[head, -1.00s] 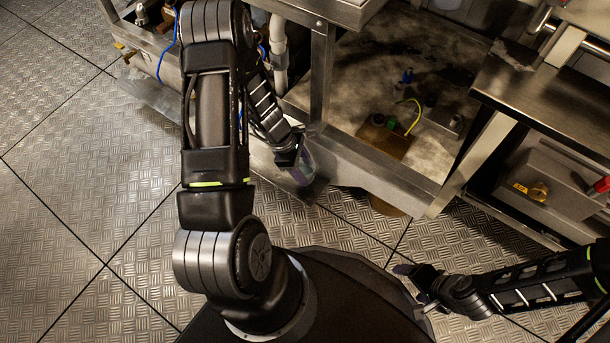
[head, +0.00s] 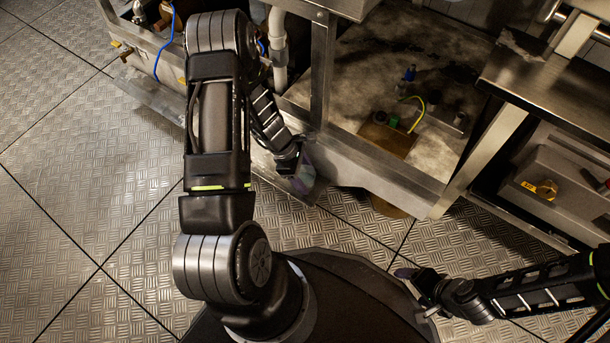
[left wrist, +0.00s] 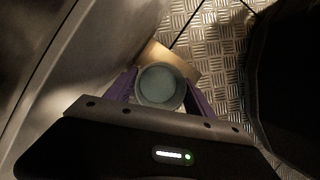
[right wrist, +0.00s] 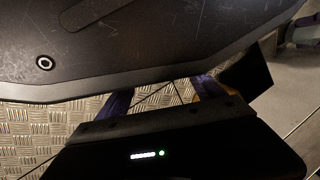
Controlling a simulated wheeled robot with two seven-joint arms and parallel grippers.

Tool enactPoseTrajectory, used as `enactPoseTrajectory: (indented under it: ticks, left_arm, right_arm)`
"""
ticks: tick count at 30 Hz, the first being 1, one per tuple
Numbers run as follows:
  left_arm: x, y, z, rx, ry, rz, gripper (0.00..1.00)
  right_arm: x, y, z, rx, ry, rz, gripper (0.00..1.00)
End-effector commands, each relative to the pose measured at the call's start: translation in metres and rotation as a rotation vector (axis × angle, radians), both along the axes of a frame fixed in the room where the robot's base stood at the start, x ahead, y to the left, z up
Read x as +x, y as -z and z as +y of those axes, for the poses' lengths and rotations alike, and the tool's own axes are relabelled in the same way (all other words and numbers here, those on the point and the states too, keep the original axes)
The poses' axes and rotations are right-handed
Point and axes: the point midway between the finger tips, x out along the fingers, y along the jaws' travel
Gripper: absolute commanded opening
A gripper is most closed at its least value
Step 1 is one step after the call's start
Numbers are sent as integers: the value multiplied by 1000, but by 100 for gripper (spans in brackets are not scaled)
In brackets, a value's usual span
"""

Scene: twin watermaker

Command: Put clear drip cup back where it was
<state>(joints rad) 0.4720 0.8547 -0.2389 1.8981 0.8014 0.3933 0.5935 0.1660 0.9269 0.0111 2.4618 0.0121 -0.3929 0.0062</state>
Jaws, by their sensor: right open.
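The clear drip cup (left wrist: 160,87) is a round, translucent cup seen from its end in the left wrist view, between the purple fingers of my left gripper (left wrist: 158,92). The fingers touch its two sides. In the head view, my left gripper (head: 298,168) holds the cup (head: 306,177) beside the front edge of the metal frame, above the floor. My right gripper (head: 408,275) is open near my base at the lower right. Its purple fingers are apart and empty in the right wrist view (right wrist: 163,93).
A metal frame (head: 375,180) encloses a stained panel (head: 350,85) with a brownish recess (head: 387,140) and a yellow-green hose (head: 418,110). A grey box (head: 565,175) sits under the right shelf (head: 545,85). The patterned floor (head: 80,190) is open at left.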

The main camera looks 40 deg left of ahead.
Motion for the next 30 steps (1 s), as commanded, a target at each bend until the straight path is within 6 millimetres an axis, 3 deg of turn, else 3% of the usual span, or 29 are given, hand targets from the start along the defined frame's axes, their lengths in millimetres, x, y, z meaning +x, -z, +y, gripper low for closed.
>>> enactPoseTrajectory:
  ticks: [10, 24, 30]
  left_arm:
    - [-1, -15, 3, 1, 0, 0, 62]
    - [-15, -99, 34, 0, 0, -1, 62]
    - [-18, -114, 41, 0, 0, 0, 62]
  right_arm:
    - [-1, -9, 0, -1, -2, 2, 78]
    - [-9, -55, 0, 0, -10, 16, 78]
    - [-10, -62, 0, 1, -12, 21, 78]
